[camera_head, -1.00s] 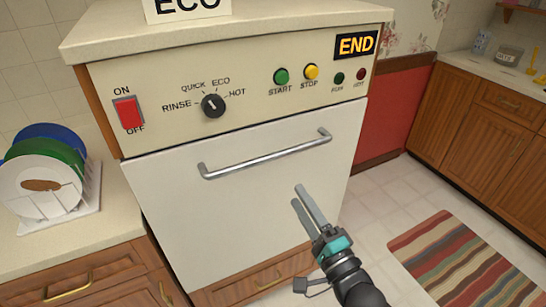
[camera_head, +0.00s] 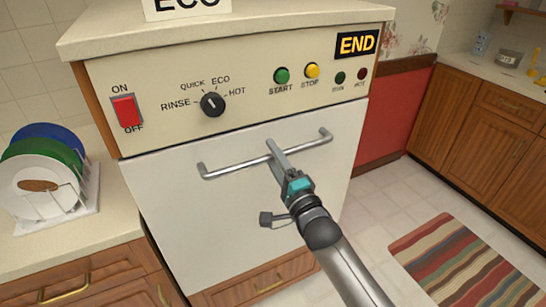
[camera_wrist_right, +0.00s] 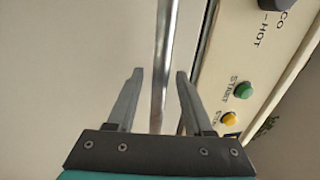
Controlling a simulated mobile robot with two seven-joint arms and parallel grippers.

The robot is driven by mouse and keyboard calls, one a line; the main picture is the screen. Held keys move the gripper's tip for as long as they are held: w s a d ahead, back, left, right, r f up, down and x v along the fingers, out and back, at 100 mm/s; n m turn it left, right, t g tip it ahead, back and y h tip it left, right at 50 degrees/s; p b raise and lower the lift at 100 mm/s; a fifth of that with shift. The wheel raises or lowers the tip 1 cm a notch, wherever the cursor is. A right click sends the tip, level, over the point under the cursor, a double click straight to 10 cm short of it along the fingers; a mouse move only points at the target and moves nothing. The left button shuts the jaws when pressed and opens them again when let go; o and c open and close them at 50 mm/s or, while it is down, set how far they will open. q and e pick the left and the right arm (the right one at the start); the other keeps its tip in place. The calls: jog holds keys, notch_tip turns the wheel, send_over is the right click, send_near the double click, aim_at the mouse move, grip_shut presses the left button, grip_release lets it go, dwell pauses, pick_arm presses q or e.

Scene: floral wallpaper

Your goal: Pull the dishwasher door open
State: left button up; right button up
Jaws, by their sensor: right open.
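The dishwasher door (camera_head: 200,210) is a white panel, shut flush under the cream control panel. Its metal bar handle (camera_head: 232,170) runs across the upper part of the door. My right gripper (camera_head: 276,149) is at the middle of the handle, its fingers overlapping the bar in the head view. In the right wrist view the gripper (camera_wrist_right: 158,75) is open, and the handle bar (camera_wrist_right: 163,60) passes between its two fingers with a gap on each side. I cannot tell how deep the bar sits between them. My left gripper is not in view.
The control panel (camera_head: 240,115) above has a red switch (camera_head: 127,110), a dial (camera_head: 212,104) and an END display (camera_head: 357,43). A dish rack with plates (camera_head: 50,180) stands on the left counter. A striped rug (camera_head: 460,265) lies on the floor at right.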

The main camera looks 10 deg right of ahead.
grip_shut()
dwell(0.5)
dwell(1.0)
